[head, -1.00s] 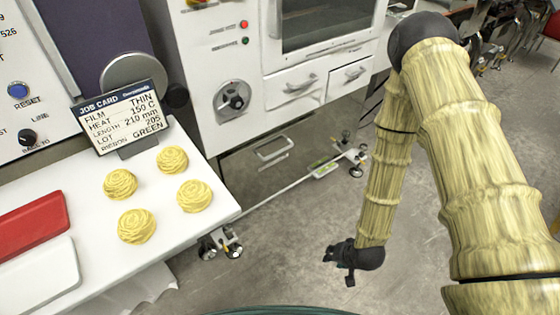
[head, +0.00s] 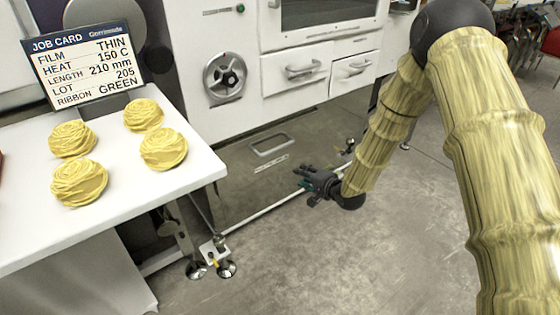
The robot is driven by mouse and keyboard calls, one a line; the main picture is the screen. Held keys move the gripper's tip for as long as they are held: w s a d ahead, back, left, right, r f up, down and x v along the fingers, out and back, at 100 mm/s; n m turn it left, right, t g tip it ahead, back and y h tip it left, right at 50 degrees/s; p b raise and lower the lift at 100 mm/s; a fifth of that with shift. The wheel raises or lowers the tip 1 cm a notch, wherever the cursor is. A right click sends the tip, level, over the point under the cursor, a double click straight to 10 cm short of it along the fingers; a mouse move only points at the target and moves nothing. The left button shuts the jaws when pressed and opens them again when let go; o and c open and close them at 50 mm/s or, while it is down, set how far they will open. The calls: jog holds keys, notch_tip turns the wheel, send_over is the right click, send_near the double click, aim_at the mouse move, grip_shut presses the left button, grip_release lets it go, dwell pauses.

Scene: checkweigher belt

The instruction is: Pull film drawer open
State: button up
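A low grey metal drawer front (head: 255,180) with a bar handle (head: 271,144) and a small label under it sits beneath the white machine. It looks shut; the label is too small to read. Two white drawers, left (head: 296,72) and right (head: 354,74), each with a handle, sit higher up and also look shut. I cannot tell from the labels which one is the film drawer. My gripper (head: 306,186) is in front of the grey front, right of and below its handle, apart from it. Its dark fingers point left, look spread, and hold nothing visible.
A white table (head: 190,190) at the left bears several yellow coiled pieces (head: 80,182) and a job card (head: 88,66). Its corner and a caster foot (head: 226,268) stand left of the grey front. A white rail (head: 262,214) runs low along it. The floor in front is clear.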

jog(key=t+y+b, duration=0.1)
jog(key=y+b, duration=0.1)
jog(key=b, duration=0.3)
send_near(281, 148)
jog(key=f, duration=0.1)
jog(key=shift+m, duration=0.5)
jog(key=b+x, duration=0.1)
jog(key=x, duration=0.2)
jog(key=b+x, duration=0.1)
jog(key=x, duration=0.3)
jog(key=r+b+x, duration=0.1)
jog(key=x, duration=0.2)
jog(key=shift+w+a, duration=0.2)
jog(key=shift+w, duration=0.25)
grip_shut()
